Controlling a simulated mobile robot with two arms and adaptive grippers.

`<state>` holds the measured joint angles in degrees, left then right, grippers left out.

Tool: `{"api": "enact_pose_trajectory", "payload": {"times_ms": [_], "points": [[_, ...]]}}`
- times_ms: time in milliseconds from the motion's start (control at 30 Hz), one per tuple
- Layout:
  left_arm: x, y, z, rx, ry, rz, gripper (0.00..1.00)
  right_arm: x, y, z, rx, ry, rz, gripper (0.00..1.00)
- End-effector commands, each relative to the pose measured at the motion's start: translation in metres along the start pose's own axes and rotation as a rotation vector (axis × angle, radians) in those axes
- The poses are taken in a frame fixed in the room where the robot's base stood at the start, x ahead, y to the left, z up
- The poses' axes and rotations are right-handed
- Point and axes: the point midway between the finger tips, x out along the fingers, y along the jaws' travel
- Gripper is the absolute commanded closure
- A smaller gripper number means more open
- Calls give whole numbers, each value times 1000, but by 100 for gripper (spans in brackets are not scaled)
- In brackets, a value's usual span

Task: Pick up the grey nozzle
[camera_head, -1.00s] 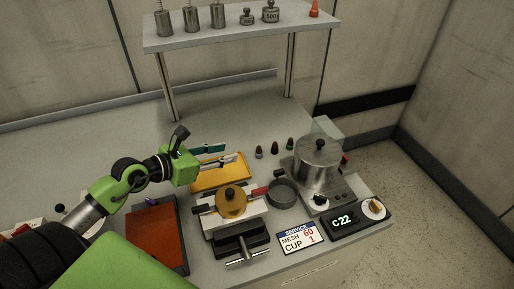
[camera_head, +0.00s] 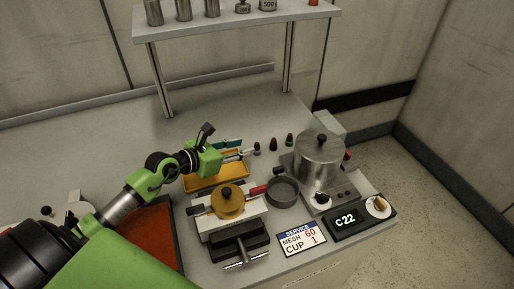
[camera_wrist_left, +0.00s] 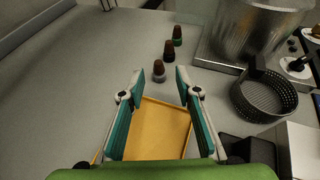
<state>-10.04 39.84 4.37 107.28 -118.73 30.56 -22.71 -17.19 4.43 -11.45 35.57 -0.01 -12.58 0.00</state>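The grey nozzle (camera_head: 257,148), a small cone with a brown top and grey base, stands upright on the bench at the left end of a row of three. In the left wrist view the grey nozzle (camera_wrist_left: 158,71) is the nearest of the row. My left gripper (camera_head: 240,149) is open and empty, with its fingertips just left of the grey nozzle. In the left wrist view the gripper (camera_wrist_left: 160,82) has its teal-padded fingers apart, with the nozzle ahead of the gap between them. My right gripper is not in view.
A dark nozzle (camera_head: 273,144) and a green-based nozzle (camera_head: 290,139) stand beyond it. A yellow tray (camera_head: 215,183) lies under the gripper. A mesh basket (camera_wrist_left: 262,96) and metal pot (camera_head: 319,160) stand to the right. A shelf (camera_head: 235,22) stands behind. Bench left of the nozzles is clear.

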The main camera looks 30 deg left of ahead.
Motion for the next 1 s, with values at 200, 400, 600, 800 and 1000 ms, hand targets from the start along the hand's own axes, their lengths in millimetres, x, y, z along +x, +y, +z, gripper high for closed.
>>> {"api": "enact_pose_trajectory", "payload": {"times_ms": [200,400,600,800,1000], "points": [[13,0,0,-1,0,-1,69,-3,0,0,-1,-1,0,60],[42,4,-2,-2,-2,0,69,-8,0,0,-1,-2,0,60],[58,3,-3,1,1,-1,69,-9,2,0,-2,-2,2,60],[58,3,-4,1,1,-1,69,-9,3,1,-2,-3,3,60],[58,3,-4,1,1,-1,98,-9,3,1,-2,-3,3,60]]}}
